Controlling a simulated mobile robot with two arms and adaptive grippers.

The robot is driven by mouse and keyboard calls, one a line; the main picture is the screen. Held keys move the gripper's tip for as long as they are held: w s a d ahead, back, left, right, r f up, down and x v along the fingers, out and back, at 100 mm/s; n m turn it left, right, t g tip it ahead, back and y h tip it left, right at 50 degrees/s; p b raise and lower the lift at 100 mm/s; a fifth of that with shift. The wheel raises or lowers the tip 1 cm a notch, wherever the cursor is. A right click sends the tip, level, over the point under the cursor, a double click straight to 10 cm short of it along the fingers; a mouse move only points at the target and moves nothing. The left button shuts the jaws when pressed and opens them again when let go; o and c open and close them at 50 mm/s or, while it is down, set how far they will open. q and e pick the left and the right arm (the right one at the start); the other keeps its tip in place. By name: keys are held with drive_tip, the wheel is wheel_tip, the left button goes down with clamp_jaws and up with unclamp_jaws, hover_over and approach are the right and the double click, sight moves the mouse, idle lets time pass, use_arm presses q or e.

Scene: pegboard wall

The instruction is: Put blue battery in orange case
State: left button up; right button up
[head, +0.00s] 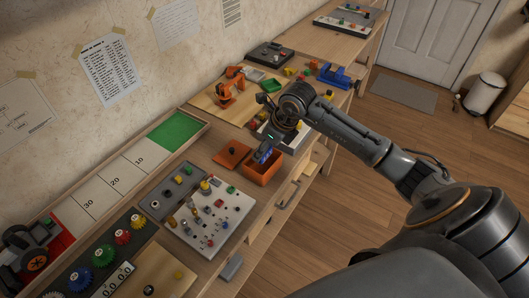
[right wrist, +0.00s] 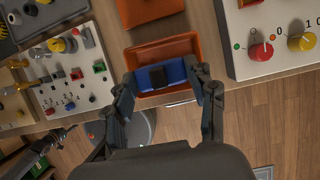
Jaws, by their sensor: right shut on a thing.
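The blue battery (right wrist: 176,72), with a dark patch in its middle, is held between the two fingers of my right gripper (right wrist: 163,78). In the head view, the battery and the right gripper (head: 265,149) are at the top of the open orange case (head: 262,179). In the right wrist view, the battery lies across the opening of the case (right wrist: 165,46), lengthwise with it. I cannot tell exactly how deep the battery sits relative to the rim.
A flat orange lid (head: 232,154) lies left of the case. A white panel with knobs and pegs (head: 211,214) stands in front, and a panel with red and yellow knobs (right wrist: 270,40) stands on the other side. The bench edge is close to the case.

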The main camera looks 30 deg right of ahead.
sight(264, 157)
drive_tip(key=shift+w+f, duration=0.25)
drive_tip(key=shift+f, duration=0.3)
wheel_tip(264, 157, down, 2)
drive_tip(key=shift+f+p, duration=0.15)
drive_tip(key=shift+p, duration=0.5)
drive_tip(key=shift+f+b, duration=0.65)
drive_tip(key=shift+f, duration=0.05)
drive_tip(key=shift+f, duration=0.1)
drive_tip(key=o, duration=0.9)
